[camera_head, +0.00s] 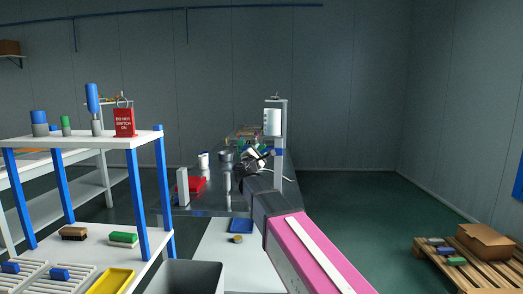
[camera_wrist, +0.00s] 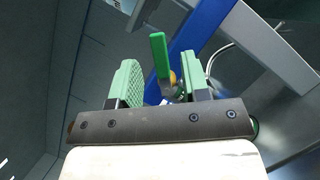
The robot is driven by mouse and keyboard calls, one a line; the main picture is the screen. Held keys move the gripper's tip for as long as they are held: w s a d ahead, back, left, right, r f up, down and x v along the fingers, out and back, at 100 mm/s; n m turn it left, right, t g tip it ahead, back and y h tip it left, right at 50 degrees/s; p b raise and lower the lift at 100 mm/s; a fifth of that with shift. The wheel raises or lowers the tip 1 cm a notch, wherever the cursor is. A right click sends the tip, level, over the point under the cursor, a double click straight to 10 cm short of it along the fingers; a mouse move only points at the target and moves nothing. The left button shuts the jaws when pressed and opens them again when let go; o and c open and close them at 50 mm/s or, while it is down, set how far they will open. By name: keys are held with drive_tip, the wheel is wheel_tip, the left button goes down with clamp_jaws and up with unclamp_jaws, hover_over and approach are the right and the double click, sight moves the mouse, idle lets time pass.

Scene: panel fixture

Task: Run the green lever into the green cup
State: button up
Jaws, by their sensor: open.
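The green lever (camera_wrist: 159,55) shows in the wrist view as an upright green bar, in line with the gap between my fingers. A small orange-yellow part (camera_wrist: 173,78) and a metal piece sit at its lower end. My gripper (camera_wrist: 160,74) is open with green ribbed pads and holds nothing; I cannot tell whether the lever is between the pads or beyond them. In the head view my gripper (camera_head: 254,157) is at the far end of my arm, by a pale upright post (camera_head: 279,163). I cannot make out the green cup in either view.
A blue beam (camera_wrist: 205,32) runs behind the lever in the wrist view. A grey worktop (camera_head: 213,202) bears a red tray (camera_head: 196,185). A blue-legged shelf (camera_head: 75,143) stands left, a grey bin (camera_head: 185,277) in front. Floor at right is mostly clear, with a pallet (camera_head: 450,262).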

sight(261, 148)
drive_tip(key=x, duration=0.3)
drive_tip(key=shift+w+d+r, duration=0.1)
drive_tip(key=shift+w, duration=0.15)
clamp_jaws()
drive_tip(key=shift+r+n, duration=0.1)
drive_tip(key=shift+n, duration=0.2)
drive_tip(key=n+y, duration=0.1)
drive_tip(key=n, duration=0.1)
drive_tip(key=a+n+t, duration=0.1)
drive_tip(key=n, duration=0.1)
drive_tip(key=r+n+t+y, duration=0.1)
drive_tip(key=n, duration=0.1)
drive_tip(key=shift+a+n+y, duration=0.3)
drive_tip(key=shift+a+n, duration=0.05)
drive_tip(key=shift+n, duration=0.05)
drive_tip(key=shift+a+r+n+t+y, duration=0.2)
drive_tip(key=shift+n+y, duration=0.35)
drive_tip(key=shift+n, duration=0.5)
drive_tip(key=shift+a+f+n+t+y, duration=0.1)
drive_tip(key=shift+a+n+y, duration=0.2)
drive_tip(key=shift+n+y, duration=0.55)
drive_tip(key=shift+a+r+n+t+y, duration=0.1)
drive_tip(key=shift+a+n+y, duration=0.2)
drive_tip(key=shift+n, duration=1)
